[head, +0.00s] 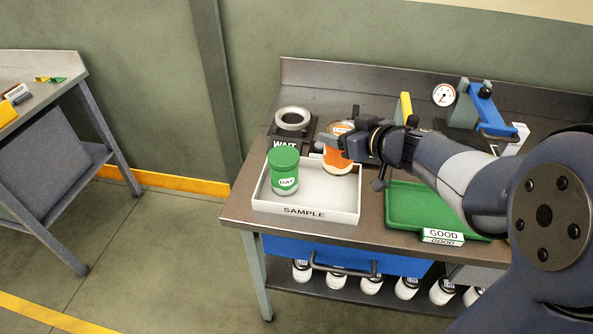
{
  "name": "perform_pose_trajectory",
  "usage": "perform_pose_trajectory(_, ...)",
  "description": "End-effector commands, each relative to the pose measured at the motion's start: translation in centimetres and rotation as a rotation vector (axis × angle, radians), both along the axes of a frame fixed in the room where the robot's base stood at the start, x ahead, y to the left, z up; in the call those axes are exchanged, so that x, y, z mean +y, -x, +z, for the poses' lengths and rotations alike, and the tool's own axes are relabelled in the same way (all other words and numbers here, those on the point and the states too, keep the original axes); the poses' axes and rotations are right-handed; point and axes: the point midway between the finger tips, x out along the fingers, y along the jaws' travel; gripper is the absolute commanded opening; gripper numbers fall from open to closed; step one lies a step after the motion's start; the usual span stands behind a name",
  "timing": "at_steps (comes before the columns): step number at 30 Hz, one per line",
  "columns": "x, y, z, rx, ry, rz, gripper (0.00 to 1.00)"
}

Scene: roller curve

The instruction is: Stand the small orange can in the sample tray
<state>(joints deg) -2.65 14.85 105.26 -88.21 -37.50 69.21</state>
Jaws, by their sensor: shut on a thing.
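The small orange can (335,158), with a pale lower end, is held by my gripper (345,146). My gripper is shut on it and hides part of its upper side. The can looks about upright, over the right rear part of the white sample tray (305,212). I cannot tell whether its base touches the tray floor. A green-lidded can (284,171) marked DAY stands in the left part of the tray.
A dark WAIT stand with a metal ring (292,118) is behind the tray. A green GOOD tray (409,205) lies to the right, under my arm. A gauge (444,95) and a blue-handled clamp (486,105) stand at the back. The tray's front middle is bare.

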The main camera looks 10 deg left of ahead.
Motion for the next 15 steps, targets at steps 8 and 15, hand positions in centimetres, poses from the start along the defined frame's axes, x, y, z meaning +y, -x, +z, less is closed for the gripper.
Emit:
perform_pose_trajectory(8, 0.0, 0.0, -4.6, 0.004, -0.001, 0.0, 0.38)
perform_pose_trajectory(15, 0.0, 0.0, -7.6, 0.004, -0.002, -0.001, 0.38)
